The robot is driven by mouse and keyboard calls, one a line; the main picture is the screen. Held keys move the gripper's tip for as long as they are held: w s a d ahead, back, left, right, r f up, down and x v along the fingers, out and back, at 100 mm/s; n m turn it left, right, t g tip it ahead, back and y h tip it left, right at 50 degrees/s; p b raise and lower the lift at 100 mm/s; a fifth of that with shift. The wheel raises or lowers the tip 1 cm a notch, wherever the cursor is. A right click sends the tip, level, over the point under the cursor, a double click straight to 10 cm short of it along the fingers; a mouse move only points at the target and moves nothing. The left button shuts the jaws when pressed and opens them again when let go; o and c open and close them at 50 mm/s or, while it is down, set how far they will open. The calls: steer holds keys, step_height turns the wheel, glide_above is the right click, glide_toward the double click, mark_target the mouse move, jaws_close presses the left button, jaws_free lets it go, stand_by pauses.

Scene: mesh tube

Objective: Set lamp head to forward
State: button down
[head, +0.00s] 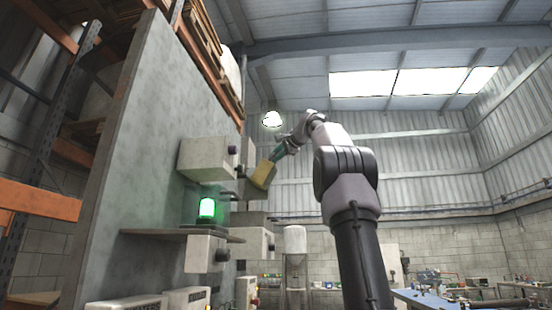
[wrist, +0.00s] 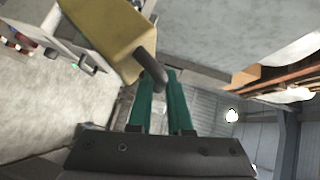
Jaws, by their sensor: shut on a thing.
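The yellow, box-shaped lamp head (head: 263,175) sticks out beside the grey wall panel in the head view and is tilted. In the wrist view the yellow lamp head (wrist: 98,32) fills the upper left, and a short dark handle (wrist: 149,68) projects from its near end. My gripper (head: 277,154) reaches it from the upper right. In the wrist view its green fingers (wrist: 160,78) are shut on the dark handle. The fingertips partly cover the handle. The lamp head's mount is mostly hidden, and which way its face points is hard to tell.
The grey wall panel (head: 160,110) stands left of my arm. It carries a grey box (head: 205,158) and a shelf (head: 180,234) with a lit green lamp (head: 207,208). A blue-topped workbench (head: 440,302) is at lower right. The space right of my arm is clear.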

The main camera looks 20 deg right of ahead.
steer(key=shift+r, duration=0.15)
steer(key=c, duration=0.8)
jaws_free()
steer(key=shift+w, duration=0.1)
steer(key=shift+c, duration=0.2)
steer(key=shift+s, duration=0.3)
steer(key=v, duration=1)
steer(key=shift+s, duration=0.2)
